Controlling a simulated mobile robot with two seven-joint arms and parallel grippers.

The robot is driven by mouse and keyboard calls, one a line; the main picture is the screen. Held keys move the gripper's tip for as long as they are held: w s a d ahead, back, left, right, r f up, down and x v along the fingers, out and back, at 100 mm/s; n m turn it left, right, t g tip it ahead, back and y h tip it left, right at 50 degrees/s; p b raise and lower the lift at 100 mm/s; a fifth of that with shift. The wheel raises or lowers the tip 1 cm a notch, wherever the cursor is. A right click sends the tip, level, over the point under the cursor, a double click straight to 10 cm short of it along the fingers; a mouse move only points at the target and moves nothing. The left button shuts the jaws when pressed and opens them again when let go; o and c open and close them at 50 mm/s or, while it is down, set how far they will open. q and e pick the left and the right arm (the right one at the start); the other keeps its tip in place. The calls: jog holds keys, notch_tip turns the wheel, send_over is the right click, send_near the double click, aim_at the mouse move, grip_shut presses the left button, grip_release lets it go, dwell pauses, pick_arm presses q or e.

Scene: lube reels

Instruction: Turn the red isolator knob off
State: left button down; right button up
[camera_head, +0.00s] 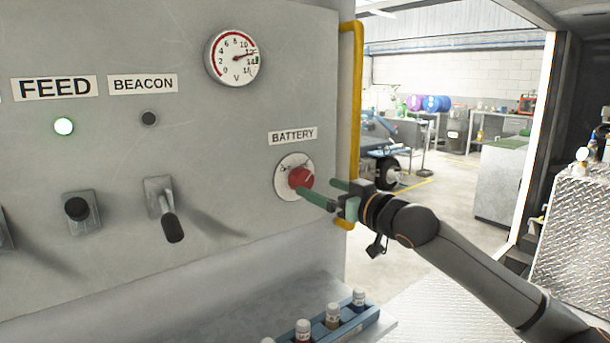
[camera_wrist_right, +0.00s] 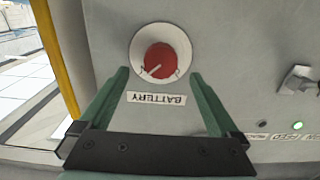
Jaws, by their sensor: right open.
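The red isolator knob (camera_head: 300,177) sits on a round white plate under the BATTERY label (camera_head: 293,136) on the grey panel. In the right wrist view the red knob (camera_wrist_right: 160,61) shows upside down with a pale pointer line on its face. My right gripper (camera_head: 318,192) is in front of the panel at the knob's lower right. Its green fingers (camera_wrist_right: 160,80) are spread, with the knob beyond and between their tips in the wrist view. Nothing is between the fingers, and I cannot tell whether a fingertip touches the knob. My left gripper is not in view.
A yellow rail (camera_head: 357,100) runs down the panel's right edge, close to my right gripper. A toggle lever (camera_head: 168,212) and a black knob (camera_head: 78,208) stick out to the left. A voltmeter (camera_head: 232,56) is above. Several bottles stand in a blue rack (camera_head: 350,327) below.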

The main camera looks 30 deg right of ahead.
aim_at(305, 182)
jog(key=w, duration=0.2)
jog(key=w+p, duration=0.1)
jog(key=w, duration=0.1)
jog(key=shift+w+a+r, duration=0.1)
jog(key=shift+w+a, duration=0.1)
jog(key=shift+w, duration=0.15)
jog(key=shift+w+a, duration=0.1)
jog(key=shift+w, duration=0.5)
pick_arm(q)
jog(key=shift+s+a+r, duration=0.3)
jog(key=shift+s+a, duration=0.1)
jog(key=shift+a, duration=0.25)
pick_arm(e)
jog(key=shift+w, duration=0.15)
jog(key=c, duration=1.4)
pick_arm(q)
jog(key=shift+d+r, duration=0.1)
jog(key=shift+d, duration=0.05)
pick_arm(e)
jog(key=shift+o, duration=0.2)
pick_arm(q)
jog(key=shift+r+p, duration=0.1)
jog(key=shift+p, duration=0.25)
